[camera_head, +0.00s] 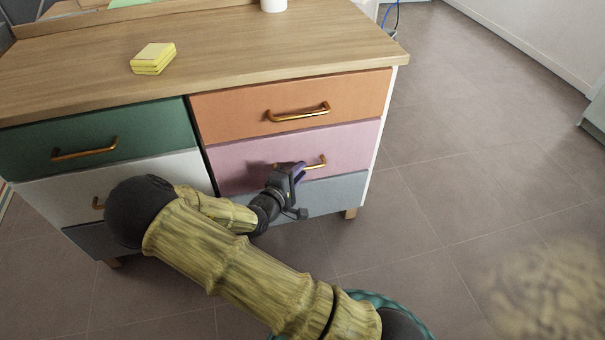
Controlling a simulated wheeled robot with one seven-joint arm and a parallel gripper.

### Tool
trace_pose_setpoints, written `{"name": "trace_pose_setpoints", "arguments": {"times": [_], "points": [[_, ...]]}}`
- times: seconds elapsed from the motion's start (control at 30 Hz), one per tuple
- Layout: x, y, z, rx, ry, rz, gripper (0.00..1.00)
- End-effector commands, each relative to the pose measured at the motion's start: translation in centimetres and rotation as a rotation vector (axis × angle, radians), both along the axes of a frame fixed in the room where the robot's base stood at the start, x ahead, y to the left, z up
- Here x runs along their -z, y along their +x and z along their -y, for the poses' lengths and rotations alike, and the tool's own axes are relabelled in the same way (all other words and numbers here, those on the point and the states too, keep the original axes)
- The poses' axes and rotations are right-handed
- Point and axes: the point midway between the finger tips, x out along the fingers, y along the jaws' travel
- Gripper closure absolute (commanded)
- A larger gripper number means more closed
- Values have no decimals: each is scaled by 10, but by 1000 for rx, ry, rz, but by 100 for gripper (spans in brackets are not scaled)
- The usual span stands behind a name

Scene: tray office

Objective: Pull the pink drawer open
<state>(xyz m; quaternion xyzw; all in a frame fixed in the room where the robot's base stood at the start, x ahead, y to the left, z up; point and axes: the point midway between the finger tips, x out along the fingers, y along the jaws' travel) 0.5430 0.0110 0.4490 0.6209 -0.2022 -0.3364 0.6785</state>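The pink drawer (240,158) is in the right column of the cabinet, below the orange drawer and above a grey one. Its front looks flush with the drawers around it. Its brass bar handle (318,161) shows on the right side, and the middle of it is hidden behind my gripper. My gripper (288,170) is at the handle, in front of the pink drawer. Its fingers are small and dark here, and I cannot tell whether they are closed around the bar or touching it.
The orange drawer (345,95) and its handle (298,113) are just above. The grey drawer (340,192) is below. Green (150,125) and white drawers are on the left. A yellow sticky-note stack (152,57) lies on the wooden top (230,45). The floor (460,170) to the right is clear.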

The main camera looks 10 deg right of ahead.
Motion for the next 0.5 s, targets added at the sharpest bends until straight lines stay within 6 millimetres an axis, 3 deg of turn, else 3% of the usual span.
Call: {"name": "trace_pose_setpoints", "arguments": {"times": [0.2, 0.5], "points": [[4, 16, 15, 0, 1, 1, 80], [3, 17, 16, -1, 1, 1, 82]]}}
